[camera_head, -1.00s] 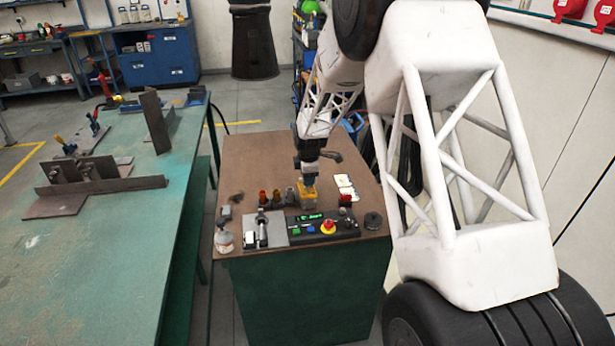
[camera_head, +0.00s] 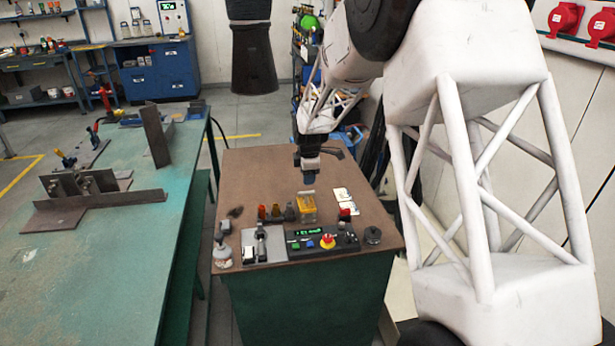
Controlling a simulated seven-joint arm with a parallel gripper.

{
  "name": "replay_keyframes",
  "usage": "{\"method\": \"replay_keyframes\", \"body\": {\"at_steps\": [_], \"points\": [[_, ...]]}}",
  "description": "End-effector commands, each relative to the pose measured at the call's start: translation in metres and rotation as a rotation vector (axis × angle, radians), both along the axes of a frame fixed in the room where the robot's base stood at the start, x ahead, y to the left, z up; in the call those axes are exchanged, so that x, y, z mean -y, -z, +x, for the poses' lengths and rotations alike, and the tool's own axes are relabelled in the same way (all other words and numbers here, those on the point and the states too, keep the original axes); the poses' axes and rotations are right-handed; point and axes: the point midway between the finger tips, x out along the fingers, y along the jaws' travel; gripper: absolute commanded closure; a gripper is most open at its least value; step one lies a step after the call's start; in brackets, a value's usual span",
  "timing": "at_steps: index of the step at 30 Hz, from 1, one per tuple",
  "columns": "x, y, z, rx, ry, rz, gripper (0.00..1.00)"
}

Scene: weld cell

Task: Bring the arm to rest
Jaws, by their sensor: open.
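My gripper (camera_head: 309,180) hangs at the end of my white lattice arm, above the brown top of the green cabinet (camera_head: 265,165). It is open and small in the view; I see nothing held in it. A yellow box (camera_head: 306,208) stands on the cabinet top just below and in front of the gripper. The gripper appears apart from the box, with a small gap between them. Much of the right side of the view is covered by my own arm links.
A control panel (camera_head: 318,241) with a red button lies at the cabinet's front edge. Small orange and grey pieces (camera_head: 275,212) stand left of the yellow box. White cards (camera_head: 343,199) lie to its right. A teal welding table (camera_head: 90,250) with steel plates stands left. The cabinet top's back left is clear.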

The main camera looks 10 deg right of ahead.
Motion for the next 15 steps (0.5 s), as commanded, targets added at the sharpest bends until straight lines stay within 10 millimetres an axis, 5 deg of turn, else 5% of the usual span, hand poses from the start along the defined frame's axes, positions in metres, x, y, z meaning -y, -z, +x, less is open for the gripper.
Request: {"method": "replay_keyframes", "body": {"at_steps": [8, 15], "points": [[0.0, -0.002, -0.002, 0.001, 0.006, 0.001, 0.57], [0.002, -0.024, -0.022, 0.005, 0.075, 0.015, 0.57]]}}
